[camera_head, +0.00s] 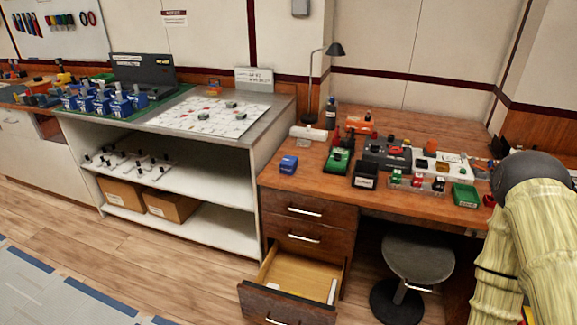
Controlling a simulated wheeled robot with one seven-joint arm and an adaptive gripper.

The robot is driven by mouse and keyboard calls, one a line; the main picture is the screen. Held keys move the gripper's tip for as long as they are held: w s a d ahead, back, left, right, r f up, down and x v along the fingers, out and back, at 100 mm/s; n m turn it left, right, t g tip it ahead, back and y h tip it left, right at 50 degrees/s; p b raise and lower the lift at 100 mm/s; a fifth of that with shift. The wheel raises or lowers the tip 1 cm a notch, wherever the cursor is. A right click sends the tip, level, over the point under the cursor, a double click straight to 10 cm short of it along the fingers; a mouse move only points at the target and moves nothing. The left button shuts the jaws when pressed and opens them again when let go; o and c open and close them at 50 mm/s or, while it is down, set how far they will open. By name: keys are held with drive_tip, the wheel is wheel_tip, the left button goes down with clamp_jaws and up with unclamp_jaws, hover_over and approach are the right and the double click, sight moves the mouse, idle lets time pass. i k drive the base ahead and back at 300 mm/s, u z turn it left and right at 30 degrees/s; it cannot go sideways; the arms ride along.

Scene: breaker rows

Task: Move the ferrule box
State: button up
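I cannot tell for sure which thing is the ferrule box, as no label is readable. A small blue box (288,165) sits alone near the left front of the wooden desk (310,185). A small green open box (465,195) sits near the desk's right front edge. A clear divided box (417,184) with red, green and dark pieces lies left of it. My arm shows at the right edge, bent over the desk's right end. My gripper is out of view, so its state is hidden.
The desk's bottom drawer (292,278) is pulled open. A round stool (419,258) stands under the desk. A black lamp (334,50) stands at the back. A shelf bench (257,128) with a white sheet is on the left. The desk is clear around the blue box.

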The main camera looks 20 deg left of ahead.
sight(287, 165)
drive_tip(key=u, duration=0.65)
drive_tip(key=i, duration=1.4)
drive_tip(key=u, duration=0.5)
